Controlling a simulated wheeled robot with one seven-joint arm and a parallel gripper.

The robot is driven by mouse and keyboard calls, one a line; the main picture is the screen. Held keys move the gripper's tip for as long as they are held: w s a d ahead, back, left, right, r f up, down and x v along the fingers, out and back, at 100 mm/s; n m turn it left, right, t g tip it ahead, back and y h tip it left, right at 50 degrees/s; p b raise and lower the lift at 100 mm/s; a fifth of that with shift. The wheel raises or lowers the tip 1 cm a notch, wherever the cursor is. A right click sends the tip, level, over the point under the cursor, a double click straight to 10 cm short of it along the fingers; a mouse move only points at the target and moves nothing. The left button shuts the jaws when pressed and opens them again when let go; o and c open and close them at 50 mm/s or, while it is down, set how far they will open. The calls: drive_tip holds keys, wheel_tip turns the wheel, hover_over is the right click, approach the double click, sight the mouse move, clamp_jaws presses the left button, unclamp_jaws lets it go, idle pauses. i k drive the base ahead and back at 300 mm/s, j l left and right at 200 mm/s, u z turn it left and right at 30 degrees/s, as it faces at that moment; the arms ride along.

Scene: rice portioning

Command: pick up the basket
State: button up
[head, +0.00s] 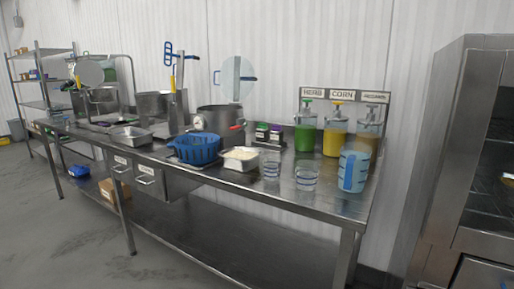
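A blue slotted basket (196,149) stands upright on the steel table (256,206), left of the middle of the picture. It seems to rest on a dark flat item at the table's front edge. A steel pan with pale contents (240,158) is close to its right side. A large steel pot (220,121) is right behind it. My gripper is not visible in the head view, and nothing is seen holding the basket.
Measuring cups (306,178) and a larger blue-handled jug (353,168) stand to the right. Pump bottles (335,137) are behind them. A shallow steel tray (129,135) lies left of the basket. An oven-like cabinet (466,170) stands far right. The floor in front (70,230) is clear.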

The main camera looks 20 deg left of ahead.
sight(198, 149)
drive_tip(key=i+j+z, duration=0.2)
drive_tip(key=j, duration=0.2)
drive_tip(key=i+j+z, duration=0.15)
drive_tip(key=j, duration=0.25)
drive_tip(key=i+j+z, duration=0.2)
drive_tip(key=j, duration=0.25)
drive_tip(key=j+z, duration=0.15)
drive_tip(key=j, duration=0.25)
drive_tip(key=i+j+z, duration=0.2)
drive_tip(key=j, duration=0.3)
drive_tip(key=k, duration=0.1)
